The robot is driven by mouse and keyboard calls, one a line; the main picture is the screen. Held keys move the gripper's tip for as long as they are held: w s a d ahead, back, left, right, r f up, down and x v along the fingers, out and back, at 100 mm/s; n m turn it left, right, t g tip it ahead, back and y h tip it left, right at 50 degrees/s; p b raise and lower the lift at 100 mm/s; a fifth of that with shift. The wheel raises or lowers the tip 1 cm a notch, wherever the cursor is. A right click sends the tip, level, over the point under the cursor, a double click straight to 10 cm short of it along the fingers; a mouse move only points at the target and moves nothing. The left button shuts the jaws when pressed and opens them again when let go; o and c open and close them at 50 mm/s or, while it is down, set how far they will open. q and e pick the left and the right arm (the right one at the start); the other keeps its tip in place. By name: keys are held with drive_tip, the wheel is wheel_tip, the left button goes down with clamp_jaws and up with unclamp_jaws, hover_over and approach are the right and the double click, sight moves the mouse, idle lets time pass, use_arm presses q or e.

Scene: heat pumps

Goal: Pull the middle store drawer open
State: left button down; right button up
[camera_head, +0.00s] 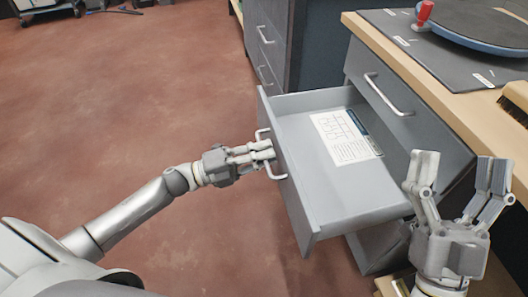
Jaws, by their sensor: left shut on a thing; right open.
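The middle store drawer (310,190) is a grey drawer that stands pulled out from the cabinet under the workbench. A printed sheet (342,140) lies inside it. Its light bar handle (277,174) is on the front panel, facing left. My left gripper (268,152) is shut on the handle, with the arm reaching in from the left. My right gripper (461,172) is open and empty, fingers up, in front of the cabinet at the lower right. It hides part of the cabinet behind it.
A closed upper drawer (392,92) with its own handle sits above. The wooden benchtop (440,92) carries a dark mat, a round turntable (480,22), a red-handled item (424,12) and a brush (516,98). Another drawer cabinet (285,45) stands behind.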

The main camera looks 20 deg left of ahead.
use_arm(q)
drive_tip(key=c, duration=1.5)
unclamp_jaws()
drive_tip(key=v, duration=1.2)
